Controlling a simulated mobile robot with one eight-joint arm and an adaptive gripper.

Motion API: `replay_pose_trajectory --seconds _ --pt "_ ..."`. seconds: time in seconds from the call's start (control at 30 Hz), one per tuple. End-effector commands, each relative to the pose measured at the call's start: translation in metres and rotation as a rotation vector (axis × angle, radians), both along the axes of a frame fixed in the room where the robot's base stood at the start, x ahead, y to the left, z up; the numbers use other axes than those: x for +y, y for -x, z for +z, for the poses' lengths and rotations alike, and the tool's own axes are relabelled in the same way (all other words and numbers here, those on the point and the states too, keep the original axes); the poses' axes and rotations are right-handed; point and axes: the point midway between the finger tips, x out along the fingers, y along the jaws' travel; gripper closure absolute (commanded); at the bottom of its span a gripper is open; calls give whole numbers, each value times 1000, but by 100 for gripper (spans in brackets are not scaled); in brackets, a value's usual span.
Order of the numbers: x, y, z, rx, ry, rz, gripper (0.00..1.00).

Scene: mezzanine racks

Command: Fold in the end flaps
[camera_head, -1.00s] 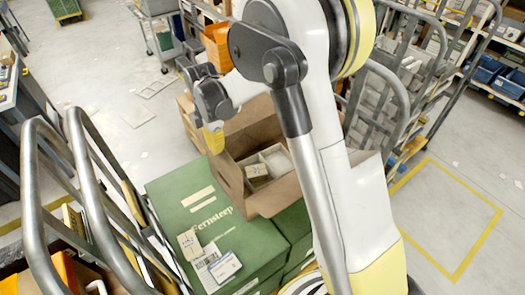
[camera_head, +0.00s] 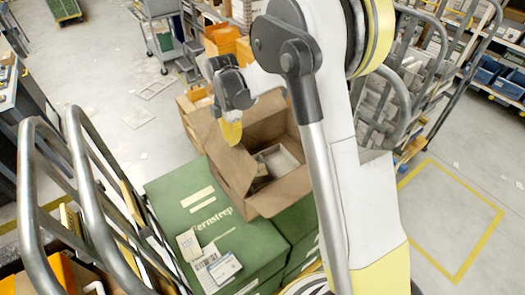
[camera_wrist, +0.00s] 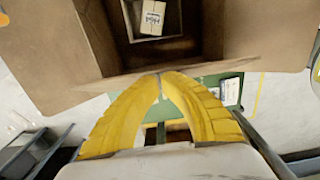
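An open brown cardboard box (camera_head: 280,199) stands on a green carton. Its flap on the left (camera_head: 230,163) is raised and leans over the opening, hiding part of the inside. A light inner tray (camera_head: 280,163) sits in the box. The wrist view shows the box from above, with a small labelled carton (camera_wrist: 152,17) inside and flaps spreading left (camera_wrist: 35,50) and right (camera_wrist: 270,35). My gripper (camera_head: 233,140) has yellow fingers with tips together (camera_wrist: 160,76), empty. The tips are at the raised flap's edge and appear to touch it.
The green carton (camera_head: 215,205) carries labels (camera_head: 215,265) and lies beside grey cart rails (camera_head: 90,170) at left. Orange bins (camera_head: 222,40) stand behind. Another cart frame (camera_head: 395,95) is at right. Floor (camera_head: 440,215) inside the yellow outline is clear.

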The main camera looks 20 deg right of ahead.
Motion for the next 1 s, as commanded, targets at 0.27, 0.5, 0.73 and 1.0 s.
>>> replay_pose_trajectory --seconds 0.27,0.5,0.73,1.0 --pt "-17 -4 0 0 0 -1 100" --pt "-23 -5 0 0 0 -1 100" --pt "-22 -5 0 0 0 -1 100" --pt "-22 -4 18 0 0 0 100"
